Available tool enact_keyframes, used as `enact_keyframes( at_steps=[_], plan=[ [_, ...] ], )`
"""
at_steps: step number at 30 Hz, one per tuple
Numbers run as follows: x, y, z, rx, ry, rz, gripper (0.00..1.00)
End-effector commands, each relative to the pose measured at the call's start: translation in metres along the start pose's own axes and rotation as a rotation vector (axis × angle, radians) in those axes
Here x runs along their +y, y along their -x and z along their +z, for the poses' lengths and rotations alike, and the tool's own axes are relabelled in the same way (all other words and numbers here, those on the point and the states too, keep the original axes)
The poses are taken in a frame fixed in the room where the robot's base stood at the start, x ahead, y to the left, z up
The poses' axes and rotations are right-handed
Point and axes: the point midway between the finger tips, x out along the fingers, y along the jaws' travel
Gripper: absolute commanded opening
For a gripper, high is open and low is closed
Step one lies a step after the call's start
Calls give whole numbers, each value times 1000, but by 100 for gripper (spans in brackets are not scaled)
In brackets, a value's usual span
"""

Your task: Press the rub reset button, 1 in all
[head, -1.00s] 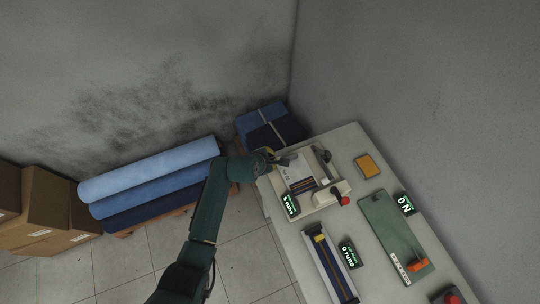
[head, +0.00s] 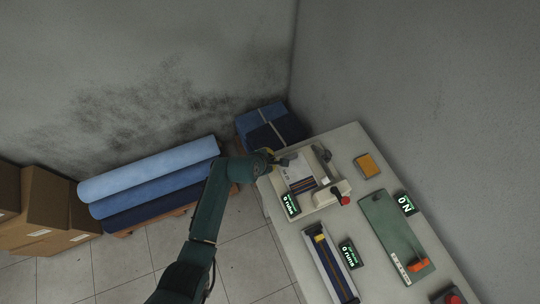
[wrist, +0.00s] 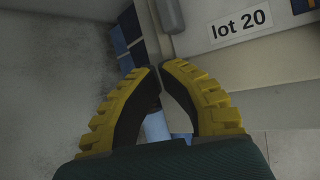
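The cream rub tester (head: 322,200) stands at the far left end of the table, with a "lot 20" label that shows in the wrist view (wrist: 240,24). Its small display (head: 290,204) appears to read "0 rubs". My gripper (head: 284,160) is at the tester's far left corner. In the wrist view, its yellow fingers (wrist: 160,68) curve together with their tips nearly meeting and nothing held. A grey rounded part (wrist: 169,15) lies just beyond the tips. I cannot tell whether it is the reset button, or whether the fingers touch anything.
A red knob (head: 345,201) sits on the tester's near side. A blue-railed device (head: 329,264), a green plate (head: 392,236) with an orange handle and an orange block (head: 367,166) share the table. Blue fabric rolls (head: 150,185) and boxes (head: 45,212) stand left.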

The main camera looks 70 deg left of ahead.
Motion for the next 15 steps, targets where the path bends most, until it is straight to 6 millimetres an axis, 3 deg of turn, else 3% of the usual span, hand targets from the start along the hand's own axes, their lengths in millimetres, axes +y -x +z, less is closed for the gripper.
enact_keyframes(
  at_steps=[9,15],
  plan=[
    [7,15,7,1,0,-2,0],
    [6,14,7,1,0,-1,0]
  ],
)
